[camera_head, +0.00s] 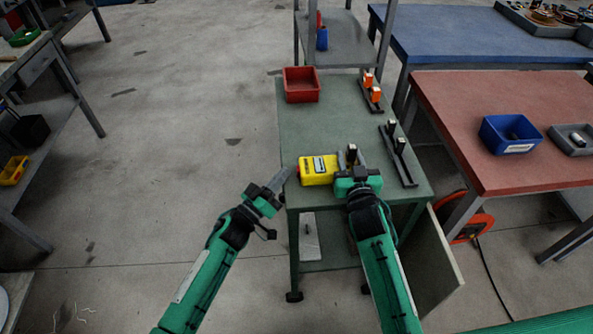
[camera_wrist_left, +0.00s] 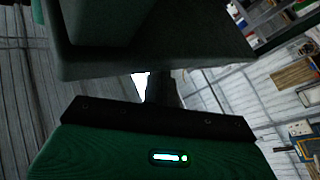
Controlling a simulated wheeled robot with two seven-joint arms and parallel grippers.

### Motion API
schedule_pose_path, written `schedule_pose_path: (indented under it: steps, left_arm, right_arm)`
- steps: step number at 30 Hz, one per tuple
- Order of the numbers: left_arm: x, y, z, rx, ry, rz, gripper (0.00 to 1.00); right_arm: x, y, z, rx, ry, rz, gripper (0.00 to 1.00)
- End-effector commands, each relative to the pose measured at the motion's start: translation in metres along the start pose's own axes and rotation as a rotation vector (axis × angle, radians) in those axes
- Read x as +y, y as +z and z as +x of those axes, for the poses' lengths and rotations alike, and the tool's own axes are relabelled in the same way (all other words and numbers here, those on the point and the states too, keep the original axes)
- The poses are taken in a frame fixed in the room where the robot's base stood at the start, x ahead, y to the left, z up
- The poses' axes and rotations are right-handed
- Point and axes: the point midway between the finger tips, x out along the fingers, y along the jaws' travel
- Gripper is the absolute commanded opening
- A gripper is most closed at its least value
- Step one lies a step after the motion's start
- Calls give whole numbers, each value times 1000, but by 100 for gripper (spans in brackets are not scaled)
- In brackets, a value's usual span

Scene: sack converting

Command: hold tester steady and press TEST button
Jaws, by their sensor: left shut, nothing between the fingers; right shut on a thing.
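The yellow tester (camera_head: 318,166) lies near the front edge of the green bench, with a grey display on top. A small red part (camera_head: 298,172) shows at its left end; I cannot read any TEST label. My left gripper (camera_head: 284,175) is shut and empty, its tips just left of that red part; contact cannot be told. My right gripper (camera_head: 352,160) is at the tester's right end, shut on a dark piece with a pale top (camera_head: 352,148). Whether this piece joins the tester is hidden. The left wrist view shows neither tester nor fingertips clearly.
The green bench (camera_head: 300,125) has a red bin (camera_head: 301,84) at the back left. A rack with orange pieces (camera_head: 371,98) and a dark rack (camera_head: 402,160) stand along its right side. A red-topped table (camera_head: 460,110) stands to the right. The bench middle is clear.

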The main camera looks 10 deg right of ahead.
Motion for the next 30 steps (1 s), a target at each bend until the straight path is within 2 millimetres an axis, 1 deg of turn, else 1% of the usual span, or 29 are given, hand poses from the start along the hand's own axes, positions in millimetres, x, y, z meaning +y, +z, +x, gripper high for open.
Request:
schedule_pose_path:
  steps: [9,30]
  left_arm:
    - [5,4,6,0,1,0,0]
    - [7,8,9,-2,1,-2,0]
  right_arm:
    - [0,0,0,0,0,0,1]
    - [0,0,0,1,0,0,1]
